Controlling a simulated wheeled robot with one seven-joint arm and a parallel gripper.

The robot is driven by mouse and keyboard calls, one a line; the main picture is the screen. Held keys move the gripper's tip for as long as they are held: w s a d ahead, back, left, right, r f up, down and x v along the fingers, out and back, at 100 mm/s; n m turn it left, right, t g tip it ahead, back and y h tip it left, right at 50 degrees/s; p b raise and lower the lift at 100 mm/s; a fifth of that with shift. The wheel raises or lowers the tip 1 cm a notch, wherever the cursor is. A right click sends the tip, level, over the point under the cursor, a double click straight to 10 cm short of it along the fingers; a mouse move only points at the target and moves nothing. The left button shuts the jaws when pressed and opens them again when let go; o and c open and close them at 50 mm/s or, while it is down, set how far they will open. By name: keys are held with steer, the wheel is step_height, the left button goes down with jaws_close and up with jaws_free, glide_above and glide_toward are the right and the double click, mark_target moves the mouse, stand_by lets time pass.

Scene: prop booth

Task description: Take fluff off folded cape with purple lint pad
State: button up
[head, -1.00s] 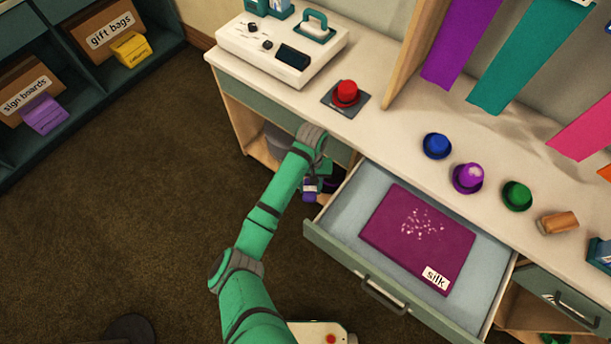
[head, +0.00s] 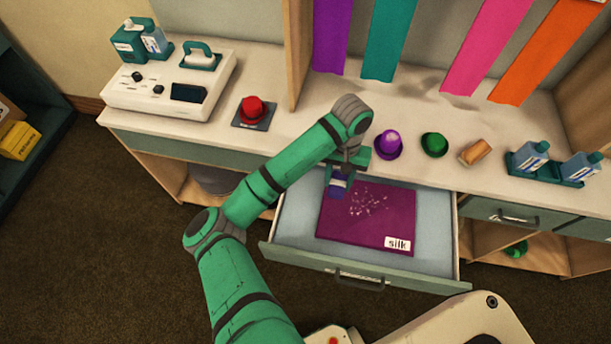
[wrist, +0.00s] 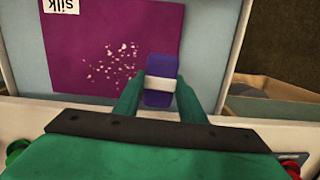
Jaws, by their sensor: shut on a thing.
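The folded cape (head: 340,228) is a flat magenta cloth with a "silk" label, lying in the open drawer (head: 292,226). White fluff (head: 368,204) is scattered over its upper middle and also shows in the wrist view (wrist: 112,62). My gripper (head: 338,182) is shut on the purple lint pad (wrist: 158,66), which has a white band. The pad is over the cape's back-left corner in the head view, beside the fluff. In the wrist view it overlaps the cape's edge. I cannot tell whether it touches the cloth.
A white machine (head: 165,85) is at left. Coloured banners (head: 395,40) hang behind.

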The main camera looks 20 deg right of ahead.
steer(key=s+d+r+m, duration=0.1)
steer(key=s+d, duration=0.2)
steer(key=s, duration=0.1)
glide_above(351, 206)
steer(key=shift+w+f, duration=0.2)
steer(key=shift+f, duration=0.85)
steer(key=shift+w+f, duration=0.15)
steer(key=shift+f, duration=0.9)
steer(key=shift+d+f, duration=0.1)
steer(key=shift+f, duration=0.55)
steer(key=shift+s+d+f, duration=0.1)
steer(key=shift+s, duration=0.05)
steer(key=shift+f, duration=1)
